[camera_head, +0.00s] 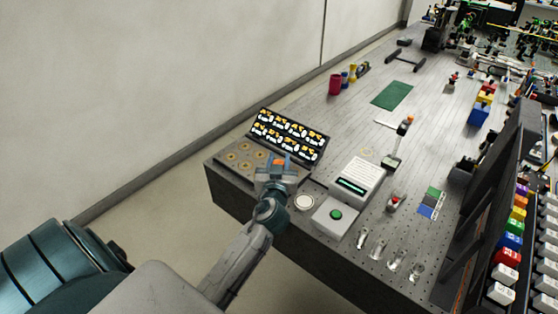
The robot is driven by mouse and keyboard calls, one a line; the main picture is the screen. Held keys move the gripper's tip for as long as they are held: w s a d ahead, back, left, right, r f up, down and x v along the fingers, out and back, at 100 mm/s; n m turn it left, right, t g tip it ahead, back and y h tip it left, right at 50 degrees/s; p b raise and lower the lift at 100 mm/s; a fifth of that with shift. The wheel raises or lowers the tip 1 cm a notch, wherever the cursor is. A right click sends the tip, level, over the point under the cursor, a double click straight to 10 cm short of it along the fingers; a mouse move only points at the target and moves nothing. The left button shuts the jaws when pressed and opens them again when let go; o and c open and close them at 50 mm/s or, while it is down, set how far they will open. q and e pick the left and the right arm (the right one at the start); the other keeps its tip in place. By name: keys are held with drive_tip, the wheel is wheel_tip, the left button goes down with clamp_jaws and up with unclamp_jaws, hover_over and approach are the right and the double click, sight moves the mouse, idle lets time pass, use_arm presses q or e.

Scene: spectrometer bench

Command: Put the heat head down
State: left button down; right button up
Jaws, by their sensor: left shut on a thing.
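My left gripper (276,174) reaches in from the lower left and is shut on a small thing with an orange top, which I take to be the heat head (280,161). Most of it is hidden by the gripper. The gripper is at the near left end of the bench, over or just beside the right edge of a grey plate (229,164) with several brass-coloured rings. I cannot tell whether the held thing touches the plate. My right gripper is not in view.
A black tray (322,146) of white and orange pieces lies behind the gripper. A white round dish (304,202), a green-buttoned box (335,216) and a display unit (357,179) stand to the right. Several glass vessels (395,260) stand near the front edge.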

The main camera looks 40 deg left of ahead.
use_arm(q)
drive_tip(key=c, duration=1.1)
unclamp_jaws()
drive_tip(key=shift+o, duration=0.2)
drive_tip(key=shift+r+p, duration=0.2)
drive_tip(key=shift+p, duration=0.2)
drive_tip(key=b+v, duration=0.4)
drive_tip(key=v, duration=0.8)
